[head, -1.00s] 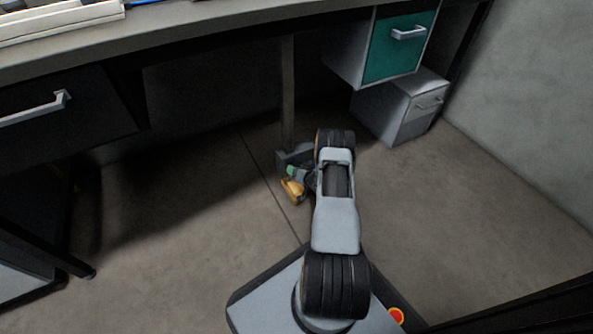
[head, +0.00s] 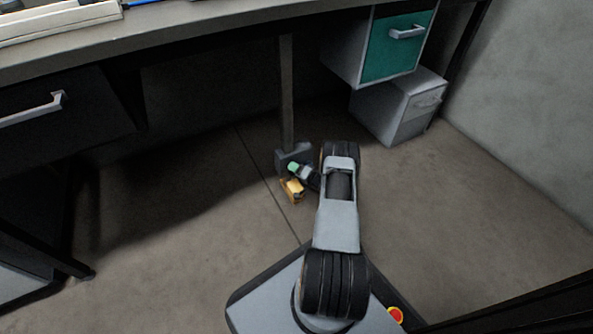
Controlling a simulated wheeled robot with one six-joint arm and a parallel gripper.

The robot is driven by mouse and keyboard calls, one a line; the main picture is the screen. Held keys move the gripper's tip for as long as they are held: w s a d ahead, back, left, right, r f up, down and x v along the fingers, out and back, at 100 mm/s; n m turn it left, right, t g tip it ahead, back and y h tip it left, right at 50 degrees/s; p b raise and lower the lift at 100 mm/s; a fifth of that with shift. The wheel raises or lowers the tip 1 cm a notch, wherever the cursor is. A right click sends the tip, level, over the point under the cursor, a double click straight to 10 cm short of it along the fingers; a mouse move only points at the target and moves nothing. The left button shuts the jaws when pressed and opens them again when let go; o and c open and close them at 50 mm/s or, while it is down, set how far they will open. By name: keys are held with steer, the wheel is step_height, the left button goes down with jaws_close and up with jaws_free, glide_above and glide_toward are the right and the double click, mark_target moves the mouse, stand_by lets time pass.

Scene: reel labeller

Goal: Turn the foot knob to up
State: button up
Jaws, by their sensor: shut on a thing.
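A post (head: 287,95) under the bench ends in a dark grey foot block (head: 291,157) on the floor. My gripper (head: 292,189), with a yellow part and a small green part above it, is low in front of this block. It is shut on the foot knob. The knob itself is too small and too covered by the gripper and wrist for me to make out its setting. My forearm hides the floor just right of the block.
The bench top (head: 210,38) runs overhead. A grey cabinet with a green drawer front (head: 398,48) hangs at right above a grey drawer box (head: 395,112). A dark drawer (head: 60,108) is at left. The floor (head: 175,200) left of the gripper is clear.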

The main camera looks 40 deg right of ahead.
stand_by(0.4)
steer(key=o, duration=0.9)
steer(key=shift+s, duration=0.1)
steer(key=shift+p+v, duration=2.5)
steer(key=shift+v, duration=4.35)
steer(key=shift+d+f, duration=0.1)
steer(key=shift+f, duration=0.05)
